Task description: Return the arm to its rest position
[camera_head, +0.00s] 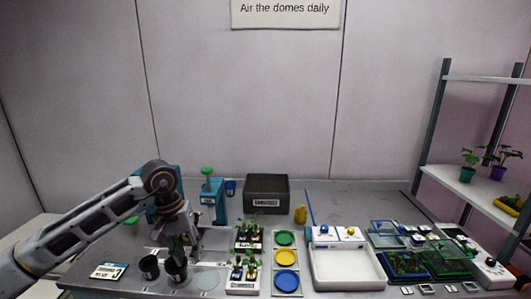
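My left arm comes in from the left edge and reaches over the left part of the grey bench. Its gripper (181,246) points down just above and behind two black pots, one at the left (149,268) and one at the right (176,270). The fingers are small and dark here. I cannot tell whether they are open or shut, or whether they touch the right pot. My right arm and gripper are not in view.
Near the gripper stand a blue device (213,200) with a green top and white trays of seedlings (243,284). Further right are a board of coloured discs (286,257), a white basin (347,284), domed trays (405,264) and a shelf rack (470,185). A dark box (267,207) stands behind.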

